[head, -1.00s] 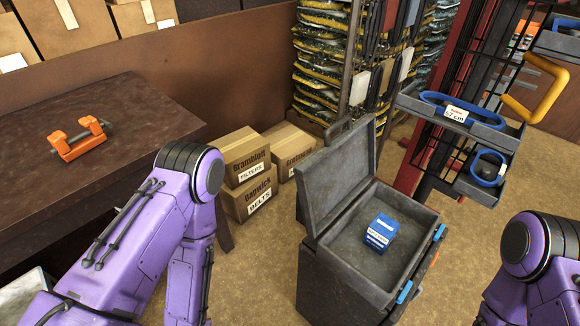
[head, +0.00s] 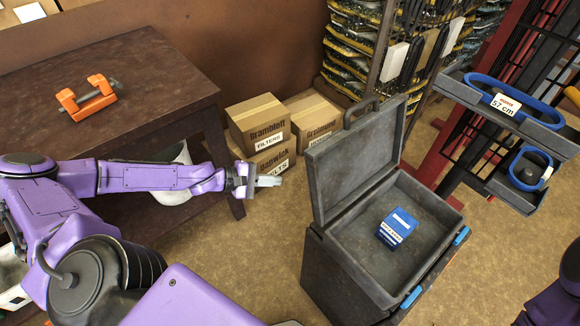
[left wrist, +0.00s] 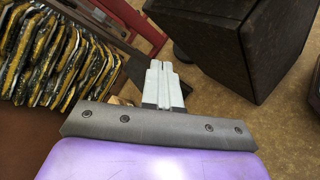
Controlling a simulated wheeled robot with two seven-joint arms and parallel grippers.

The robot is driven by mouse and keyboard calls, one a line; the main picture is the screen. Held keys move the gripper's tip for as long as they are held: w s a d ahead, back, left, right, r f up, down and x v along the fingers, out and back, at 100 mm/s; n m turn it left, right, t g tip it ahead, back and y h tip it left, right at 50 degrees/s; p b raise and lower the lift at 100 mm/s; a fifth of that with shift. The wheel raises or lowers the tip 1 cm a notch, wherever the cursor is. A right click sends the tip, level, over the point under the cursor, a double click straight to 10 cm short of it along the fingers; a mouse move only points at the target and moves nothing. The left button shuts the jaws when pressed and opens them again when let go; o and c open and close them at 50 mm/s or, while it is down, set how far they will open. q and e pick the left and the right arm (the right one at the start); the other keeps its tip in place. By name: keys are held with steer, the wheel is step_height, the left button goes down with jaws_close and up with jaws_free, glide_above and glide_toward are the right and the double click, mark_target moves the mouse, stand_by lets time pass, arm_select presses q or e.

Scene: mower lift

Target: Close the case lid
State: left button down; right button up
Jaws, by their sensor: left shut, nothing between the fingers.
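The dark grey case (head: 448,203) stands open, with a blue box (head: 396,228) lying inside it. Its lid (head: 350,165) stands up along the left side, with a handle on its top edge. Blue latches (head: 411,297) show on the case's right front side. My left gripper (head: 270,181) is shut and empty, left of the lid and apart from it. In the left wrist view its fingers (left wrist: 163,85) are together, and a dark surface, likely the case (left wrist: 240,45), is at upper right. My right gripper is out of view.
Cardboard boxes (head: 258,125) stand on the floor behind my left gripper. A brown table (head: 150,85) with an orange clamp-like tool (head: 88,95) is at left. A rack with grey trays holding blue belts (head: 515,100) stands right of the case.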

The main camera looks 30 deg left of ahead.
arm_select(q)
steer(key=s+a+r+m+h, duration=0.2)
steer(key=s+r+m+h, duration=0.15)
steer(key=r+m, duration=0.2)
steer(key=s+a+r+m+h, duration=0.3)
steer(key=r+m+h, duration=0.1)
steer(key=r+h, duration=0.15)
steer(key=w+d+r, duration=0.1)
steer(key=d, duration=0.5)
steer(key=w+d+r+g+p, duration=0.1)
steer(key=w+d+r, duration=0.1)
steer(key=d, duration=0.5)
steer(key=shift+r, duration=0.25)
